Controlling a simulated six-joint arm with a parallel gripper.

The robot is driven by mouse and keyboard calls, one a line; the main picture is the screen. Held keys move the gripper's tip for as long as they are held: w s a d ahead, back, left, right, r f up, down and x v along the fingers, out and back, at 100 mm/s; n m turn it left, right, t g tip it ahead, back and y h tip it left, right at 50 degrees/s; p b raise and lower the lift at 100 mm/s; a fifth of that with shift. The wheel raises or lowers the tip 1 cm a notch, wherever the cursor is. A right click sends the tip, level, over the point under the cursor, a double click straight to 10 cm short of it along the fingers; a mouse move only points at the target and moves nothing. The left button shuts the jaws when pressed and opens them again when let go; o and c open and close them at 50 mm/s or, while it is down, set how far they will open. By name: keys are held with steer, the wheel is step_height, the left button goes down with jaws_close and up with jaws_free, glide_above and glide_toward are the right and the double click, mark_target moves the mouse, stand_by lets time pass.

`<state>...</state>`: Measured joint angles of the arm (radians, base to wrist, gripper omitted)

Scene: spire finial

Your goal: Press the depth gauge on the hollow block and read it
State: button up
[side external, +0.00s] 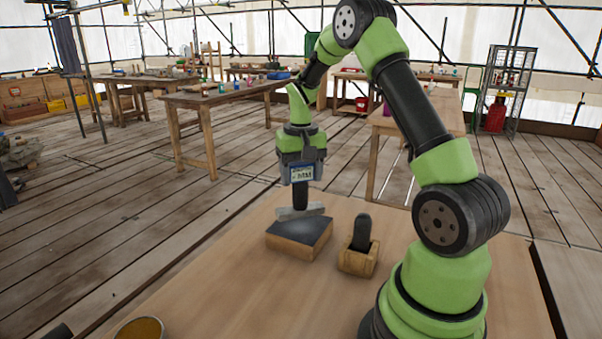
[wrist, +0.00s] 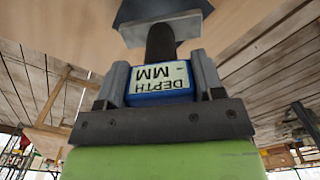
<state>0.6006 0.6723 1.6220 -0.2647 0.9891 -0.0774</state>
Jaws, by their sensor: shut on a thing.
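My gripper (side external: 301,160) is shut on the depth gauge (side external: 302,174), with one finger on each side of its blue body in the wrist view (wrist: 160,92). The gauge's display shows "DEPTH", a dash and "MM", with no digits that I can see. A black stem leads down to a pale grey crossbar (side external: 300,211). The hollow block (side external: 299,239), dark on top with wooden sides, sits on the table under the crossbar. Its dark surface also shows at the top of the wrist view (wrist: 160,9). I cannot tell whether the crossbar touches it.
A small wooden holder (side external: 357,262) with a black rounded piece (side external: 362,232) standing in it is right of the block. A round dish (side external: 140,328) with yellow-brown contents is at the near left. The tabletop (side external: 220,285) left of the block is clear. Other workbenches stand farther back.

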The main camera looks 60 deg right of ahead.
steer(key=shift+f, duration=0.2)
steer(key=shift+f, duration=1.25)
steer(key=shift+f, duration=0.15)
stand_by(0.7)
steer(key=shift+r, duration=2.6)
